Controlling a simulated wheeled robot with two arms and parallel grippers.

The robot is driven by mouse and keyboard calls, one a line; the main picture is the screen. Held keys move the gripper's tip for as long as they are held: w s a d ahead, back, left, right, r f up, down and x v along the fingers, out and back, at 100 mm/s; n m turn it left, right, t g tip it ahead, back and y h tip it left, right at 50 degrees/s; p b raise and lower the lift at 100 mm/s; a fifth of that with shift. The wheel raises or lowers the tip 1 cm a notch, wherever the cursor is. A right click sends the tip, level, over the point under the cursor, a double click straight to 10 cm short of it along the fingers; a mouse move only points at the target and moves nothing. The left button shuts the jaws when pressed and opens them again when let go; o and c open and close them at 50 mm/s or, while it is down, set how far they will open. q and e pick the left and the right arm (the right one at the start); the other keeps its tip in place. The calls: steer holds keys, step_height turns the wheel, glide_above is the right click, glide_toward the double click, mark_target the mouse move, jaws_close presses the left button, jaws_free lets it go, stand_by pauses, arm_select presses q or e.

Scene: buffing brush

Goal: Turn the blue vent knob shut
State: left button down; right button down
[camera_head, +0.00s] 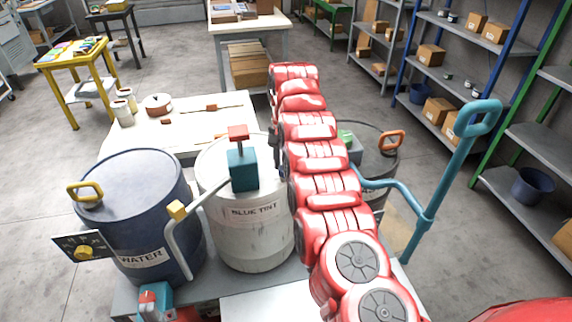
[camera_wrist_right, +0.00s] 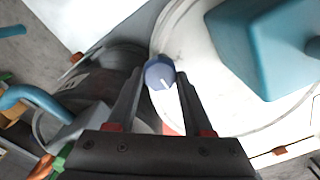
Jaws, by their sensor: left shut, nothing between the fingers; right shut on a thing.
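The blue vent knob (camera_wrist_right: 158,73) shows in the right wrist view near the rim of the white drum's lid (camera_wrist_right: 205,95). Its white pointer mark slants toward the lower right. My right gripper (camera_wrist_right: 160,82) is shut on the knob, with one dark finger on each side. In the head view the white drum (camera_head: 248,238) reads BLUE TINT. My red right arm (camera_head: 325,185) passes over its right side and hides the knob and the fingers there.
A teal block (camera_head: 242,170) with a red top stands on the white drum, close to my right gripper. A blue WATER drum (camera_head: 140,215) stands left, a dark drum (camera_head: 377,150) right. A teal handle pipe (camera_head: 452,165) rises at right.

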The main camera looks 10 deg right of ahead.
stand_by(0.5)
steer(key=shift+c, duration=1.5)
jaws_free()
step_height(320, 180, up, 7)
steer(key=p, duration=0.3)
steer(key=shift+d+f, duration=0.15)
steer(key=shift+f, duration=0.05)
step_height(320, 180, up, 11)
steer(key=p, duration=1)
steer(key=shift+p, duration=0.4)
steer(key=shift+f, duration=0.2)
